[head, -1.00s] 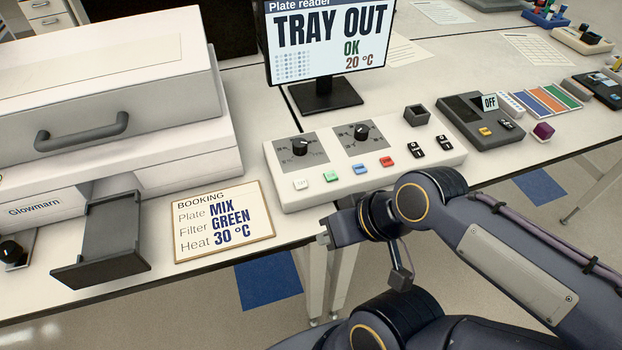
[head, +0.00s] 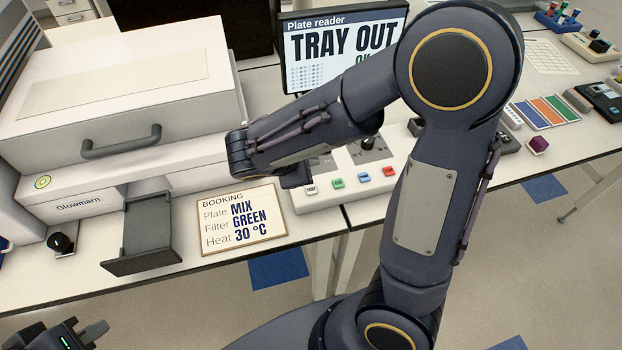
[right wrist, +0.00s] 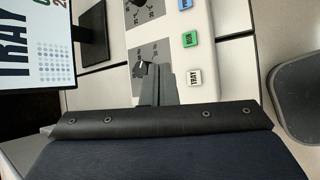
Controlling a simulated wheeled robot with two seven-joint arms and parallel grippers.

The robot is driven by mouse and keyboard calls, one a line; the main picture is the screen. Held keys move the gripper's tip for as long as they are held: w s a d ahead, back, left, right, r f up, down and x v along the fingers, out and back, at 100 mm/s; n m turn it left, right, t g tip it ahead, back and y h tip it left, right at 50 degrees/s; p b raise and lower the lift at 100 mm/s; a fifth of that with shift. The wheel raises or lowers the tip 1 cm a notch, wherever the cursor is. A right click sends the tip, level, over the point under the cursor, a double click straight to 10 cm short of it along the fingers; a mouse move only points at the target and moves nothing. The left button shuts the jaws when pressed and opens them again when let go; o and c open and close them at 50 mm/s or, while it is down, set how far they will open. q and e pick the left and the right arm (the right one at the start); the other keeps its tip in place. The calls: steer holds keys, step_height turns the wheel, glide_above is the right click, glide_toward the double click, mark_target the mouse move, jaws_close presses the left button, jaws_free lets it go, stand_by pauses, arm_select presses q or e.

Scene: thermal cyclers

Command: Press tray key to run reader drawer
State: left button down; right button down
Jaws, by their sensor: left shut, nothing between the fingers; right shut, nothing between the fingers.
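The white tray key (head: 311,189) sits at the left end of a key row on the pale control panel (head: 318,206). It shows labelled TRAY in the right wrist view (right wrist: 195,77). My right gripper (right wrist: 160,68) is shut and empty over the panel, by a dial and beside the tray key, apart from it in that picture. In the head view my forearm largely hides this gripper. The dark reader drawer (head: 148,230) stands out from the white Glowmarn reader (head: 115,110). The screen (head: 345,45) reads TRAY OUT. My left gripper (head: 95,328) is shut and empty at the bottom left.
Green (head: 337,183), blue (head: 363,177) and red (head: 390,172) keys line up right of the tray key. A booking card (head: 243,220) lies between drawer and panel. A black knob (head: 61,242) is left of the drawer. My right arm covers part of the panel.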

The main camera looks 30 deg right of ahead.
mark_target(308, 192)
steer(key=shift+w+a+r, duration=0.1)
steer(key=shift+w+a, duration=0.05)
steer(key=shift+w, duration=0.2)
step_height(308, 192, down, 8)
steer(key=b, duration=0.6)
steer(key=shift+f+b, duration=0.45)
stand_by(1.6)
steer(key=shift+f+b, duration=0.4)
steer(key=shift+b, duration=0.1)
